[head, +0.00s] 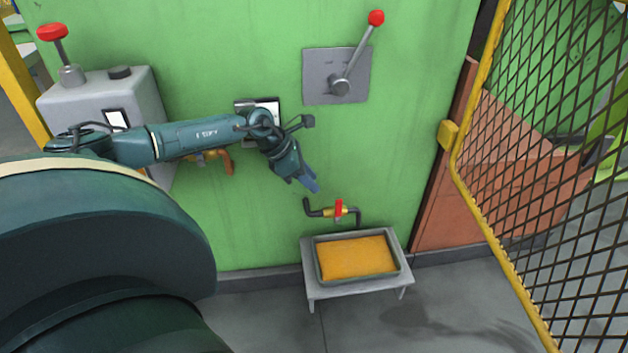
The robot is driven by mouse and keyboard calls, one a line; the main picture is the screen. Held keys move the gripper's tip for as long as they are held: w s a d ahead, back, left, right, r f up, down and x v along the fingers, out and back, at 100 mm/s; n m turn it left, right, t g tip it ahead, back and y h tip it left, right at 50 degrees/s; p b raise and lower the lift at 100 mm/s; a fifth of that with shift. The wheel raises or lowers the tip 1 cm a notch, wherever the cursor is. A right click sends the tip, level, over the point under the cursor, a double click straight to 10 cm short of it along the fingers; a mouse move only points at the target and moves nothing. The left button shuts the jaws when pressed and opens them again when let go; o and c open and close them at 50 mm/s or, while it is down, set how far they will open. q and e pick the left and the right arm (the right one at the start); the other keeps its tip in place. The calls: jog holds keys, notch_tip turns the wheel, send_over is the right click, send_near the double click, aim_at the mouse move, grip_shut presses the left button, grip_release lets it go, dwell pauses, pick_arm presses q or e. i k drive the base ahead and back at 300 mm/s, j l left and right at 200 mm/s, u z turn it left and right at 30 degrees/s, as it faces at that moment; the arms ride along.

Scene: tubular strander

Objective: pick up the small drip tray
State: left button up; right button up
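The small drip tray (402,273) is a shallow grey rectangular tray filled with something orange-yellow. It sits on a low grey stand (311,279) on the floor, against the green machine wall. My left gripper (314,187) is above and to the left of the tray, in front of the green wall, and clear of the tray. Its blue fingertips point down and to the right; they look close together, and I cannot make out a gap or anything held. My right gripper is not in view.
A bent dark pipe with a red-handled valve (338,209) sticks out just above the tray. A lever with a red knob (376,18) is on the wall above. A yellow-framed mesh guard (548,150) stands at the right. The floor (450,300) around the stand is open.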

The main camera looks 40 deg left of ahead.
aim_at(343, 258)
jog(key=k+l, duration=0.75)
jog(key=l, duration=0.25)
